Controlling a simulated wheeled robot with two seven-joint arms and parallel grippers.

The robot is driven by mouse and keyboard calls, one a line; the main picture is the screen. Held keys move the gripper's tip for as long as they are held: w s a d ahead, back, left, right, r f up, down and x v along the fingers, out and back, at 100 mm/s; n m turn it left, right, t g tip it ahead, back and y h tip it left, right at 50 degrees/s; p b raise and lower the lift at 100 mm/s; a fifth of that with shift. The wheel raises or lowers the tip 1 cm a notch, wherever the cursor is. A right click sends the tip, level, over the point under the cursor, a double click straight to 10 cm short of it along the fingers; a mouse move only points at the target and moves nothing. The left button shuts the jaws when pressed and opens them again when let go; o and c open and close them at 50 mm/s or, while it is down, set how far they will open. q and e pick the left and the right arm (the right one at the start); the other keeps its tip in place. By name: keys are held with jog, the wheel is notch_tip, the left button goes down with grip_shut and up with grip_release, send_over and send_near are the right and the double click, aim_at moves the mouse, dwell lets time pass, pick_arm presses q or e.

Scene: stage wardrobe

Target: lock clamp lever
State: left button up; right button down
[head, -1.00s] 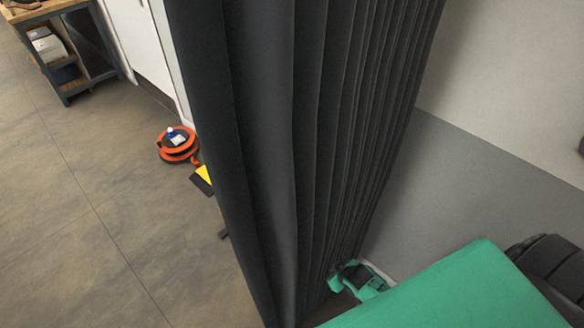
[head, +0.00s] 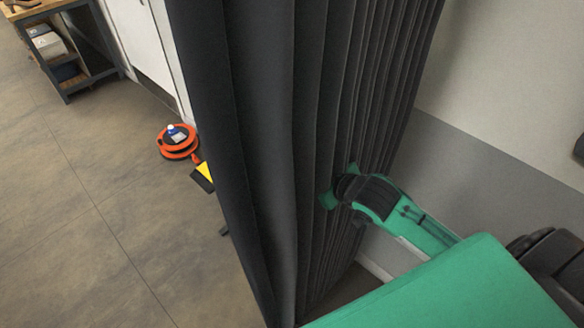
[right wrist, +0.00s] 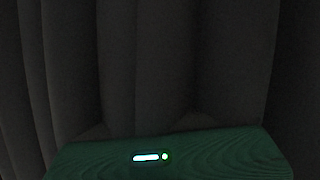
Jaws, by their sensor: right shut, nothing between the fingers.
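No clamp lever is visible in either view. My right gripper (head: 334,192) is in the head view at the right-hand face of the dark pleated curtain (head: 270,130). It is shut with nothing held, and its tips are close against the folds; I cannot tell whether they touch. In the right wrist view, dark curtain folds (right wrist: 180,70) fill most of the picture. A green part of my own arm with a small white light lies along the bottom there. My left gripper is not in view.
An orange reel (head: 177,142) with a small bottle on it lies on the floor left of the curtain. A yellow and black object (head: 203,177) is beside it. A wooden-topped bench (head: 50,8) stands at the far left.

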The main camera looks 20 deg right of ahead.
jog(key=r, duration=0.3)
jog(key=shift+s+a+n+y, duration=0.25)
jog(key=shift+a+n+y, duration=0.05)
jog(key=shift+a, duration=0.1)
jog(key=shift+w, duration=0.15)
jog(key=p, duration=0.2)
send_over(291, 172)
jog(key=s+a, duration=0.1)
jog(key=f, duration=0.4)
jog(key=shift+a, duration=0.2)
jog(key=f, duration=0.2)
jog(key=d+f+p, duration=0.1)
jog(key=f, duration=0.1)
jog(key=shift+s, duration=0.25)
jog(key=shift+f, duration=0.1)
jog(key=shift+f, duration=0.1)
jog(key=shift+a+f+t, duration=0.1)
jog(key=shift+f+t, duration=0.1)
jog(key=shift+t, duration=0.1)
